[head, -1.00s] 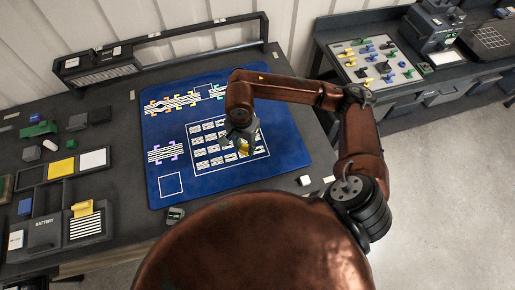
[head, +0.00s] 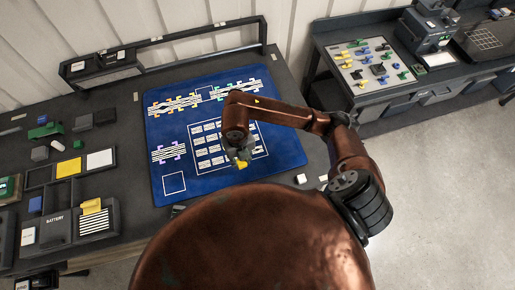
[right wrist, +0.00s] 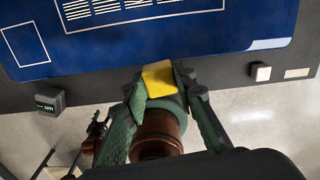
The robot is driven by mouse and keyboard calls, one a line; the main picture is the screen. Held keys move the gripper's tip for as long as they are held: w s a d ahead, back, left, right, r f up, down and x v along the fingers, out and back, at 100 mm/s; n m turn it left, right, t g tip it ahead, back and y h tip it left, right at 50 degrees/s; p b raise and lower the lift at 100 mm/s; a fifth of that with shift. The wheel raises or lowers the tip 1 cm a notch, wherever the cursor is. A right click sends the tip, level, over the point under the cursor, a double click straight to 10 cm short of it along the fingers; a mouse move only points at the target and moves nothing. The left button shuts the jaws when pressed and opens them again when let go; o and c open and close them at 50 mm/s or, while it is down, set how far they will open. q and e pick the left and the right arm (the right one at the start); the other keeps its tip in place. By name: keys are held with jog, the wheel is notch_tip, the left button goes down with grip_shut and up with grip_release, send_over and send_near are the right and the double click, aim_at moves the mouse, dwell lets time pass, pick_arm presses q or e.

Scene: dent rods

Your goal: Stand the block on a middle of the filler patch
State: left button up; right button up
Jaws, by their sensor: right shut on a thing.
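My right gripper (head: 240,158) is shut on a yellow block (right wrist: 159,79). In the right wrist view the block sits between the green fingertips (right wrist: 160,88), with its flat yellow face showing. In the head view the yellow block (head: 242,165) shows just below the gripper, over the near edge of the white-outlined grid on the blue mat (head: 220,182). Its height above the mat is hard to tell. A yellow square patch (head: 67,165) and a white square patch (head: 99,159) lie in a dark tray at the left; I cannot tell which is the filler patch. My left gripper is out of view.
A dark battery box (head: 53,228) with a yellow piece (head: 91,206) and a striped plate (head: 95,223) stands at the near left. Small dark blocks and a green piece (head: 44,130) lie behind the tray. A small white block (head: 301,179) sits right of the mat.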

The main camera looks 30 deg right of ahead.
jog(key=shift+m, duration=0.5)
jog(key=w+d+f+p, duration=0.2)
jog(key=w+d+f, duration=0.25)
jog(key=d, duration=0.35)
jog(key=p, duration=0.1)
send_over(258, 150)
jog(key=shift+m, duration=0.3)
jog(key=f, duration=0.2)
jog(key=a+f, duration=0.1)
jog(key=f, duration=0.1)
jog(key=shift+s+f, duration=0.1)
jog(key=shift+f, duration=0.05)
jog(key=shift+d+f, duration=0.2)
jog(key=shift+f, duration=0.05)
jog(key=f, duration=0.1)
jog(key=f+p, duration=0.1)
jog(key=shift+w+d+f, duration=0.15)
jog(key=shift+w+f, duration=0.05)
jog(key=shift+f, duration=0.2)
jog(key=shift+d+f+p, duration=0.1)
jog(key=shift+f+p, duration=0.2)
jog(key=shift+f, duration=0.15)
jog(key=shift+f, duration=0.1)
